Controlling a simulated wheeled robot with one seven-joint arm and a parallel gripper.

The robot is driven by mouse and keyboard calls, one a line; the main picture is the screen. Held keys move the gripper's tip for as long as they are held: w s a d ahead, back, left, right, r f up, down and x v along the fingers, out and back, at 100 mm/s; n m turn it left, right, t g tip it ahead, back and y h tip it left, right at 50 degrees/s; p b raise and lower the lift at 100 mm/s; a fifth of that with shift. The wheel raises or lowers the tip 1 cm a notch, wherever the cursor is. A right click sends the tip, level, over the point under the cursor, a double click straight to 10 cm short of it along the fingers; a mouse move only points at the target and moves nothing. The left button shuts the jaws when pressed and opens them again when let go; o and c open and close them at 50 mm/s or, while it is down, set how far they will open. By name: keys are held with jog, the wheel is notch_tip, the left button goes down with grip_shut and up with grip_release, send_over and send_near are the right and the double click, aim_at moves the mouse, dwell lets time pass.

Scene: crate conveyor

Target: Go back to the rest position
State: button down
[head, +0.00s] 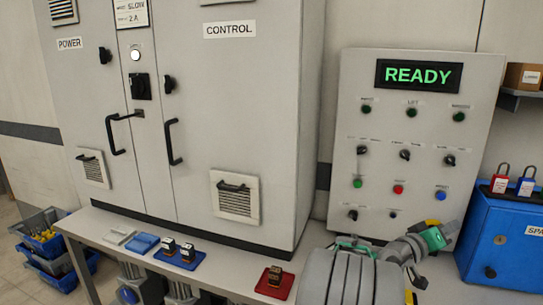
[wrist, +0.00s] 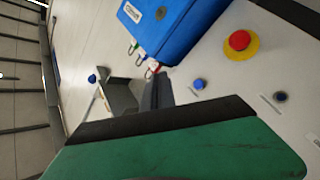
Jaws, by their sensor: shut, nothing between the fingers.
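My gripper (head: 450,229) shows at the lower right of the head view, in front of the lower right part of the grey button panel (head: 357,100). It is shut and holds nothing. Its green part and dark finger (wrist: 155,92) show in the wrist view, where the green part fills the lower edge. My grey arm hides the bench's right end and part of the panel's lower edge. The panel's display (head: 418,75) reads READY in green.
A blue box (head: 505,235) with padlocks stands just right of my gripper. A red stop button (wrist: 239,40) on yellow shows in the wrist view. A tall cabinet (head: 265,110) stands left, behind a bench with blue and red trays (head: 288,290). A shelf carton (head: 522,76) is upper right.

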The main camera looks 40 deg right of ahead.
jog(key=w+a+f+n+t+y+p, duration=0.1)
jog(key=w+a+n+t+y+p, duration=0.55)
jog(key=w+a, duration=1.85)
jog(key=w+a+n+t+y+p, duration=0.1)
jog(key=w+a+t+y+p, duration=0.2)
jog(key=a, duration=0.7)
jog(key=a+t+y+p, duration=0.1)
jog(key=a+y+p, duration=0.35)
jog(key=a, duration=0.65)
jog(key=s+a+n+g+y+p, duration=0.1)
jog(key=s+a+n+y, duration=0.3)
jog(key=a, duration=1)
jog(key=s+g, duration=0.1)
jog(key=s, duration=0.2)
jog(key=shift+s+p, duration=0.2)
jog(key=shift+p, duration=0.1)
jog(key=c, duration=2.1)
grip_release()
jog(key=shift+d+g, duration=0.1)
jog(key=shift+g, duration=0.15)
